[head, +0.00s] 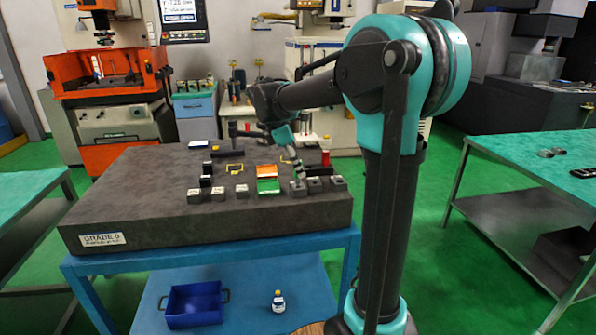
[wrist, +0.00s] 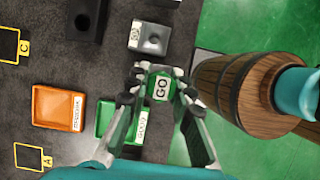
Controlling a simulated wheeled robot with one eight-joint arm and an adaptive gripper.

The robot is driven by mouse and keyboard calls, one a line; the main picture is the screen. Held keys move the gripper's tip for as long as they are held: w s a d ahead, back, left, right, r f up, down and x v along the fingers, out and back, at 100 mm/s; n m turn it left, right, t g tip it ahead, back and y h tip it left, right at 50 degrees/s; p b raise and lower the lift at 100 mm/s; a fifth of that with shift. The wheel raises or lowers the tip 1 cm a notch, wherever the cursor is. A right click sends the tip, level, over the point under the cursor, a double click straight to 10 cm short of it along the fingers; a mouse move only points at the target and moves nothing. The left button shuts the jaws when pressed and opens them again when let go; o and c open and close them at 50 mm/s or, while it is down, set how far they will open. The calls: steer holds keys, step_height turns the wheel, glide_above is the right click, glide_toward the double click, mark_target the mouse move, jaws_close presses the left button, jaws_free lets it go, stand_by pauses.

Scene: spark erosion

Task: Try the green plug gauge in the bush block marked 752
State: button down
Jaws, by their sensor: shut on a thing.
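My gripper (wrist: 158,78) is shut on the green plug gauge (wrist: 161,88), whose face shows the word GO. In the head view, my gripper (head: 297,172) is over the front right of the dark surface plate, just above the row of blocks. In the wrist view, a grey bush block (wrist: 152,38) with a hole and a white label lies just ahead of the gauge. A darker block (wrist: 88,18) with a hole is to its left. Several small blocks (head: 242,191) stand along the plate's front in the head view. Their labels are too small to read, so I cannot tell which is 752.
A green tray (wrist: 105,120) lies close beside my gripper, with an orange tray (wrist: 55,106) to its left. Yellow outlines marked A (wrist: 30,157) and C (wrist: 9,45) are on the plate. A red cylinder (head: 325,158) stands behind the right blocks. The plate's front left is clear.

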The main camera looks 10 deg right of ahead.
steer(key=shift+r, duration=1.05)
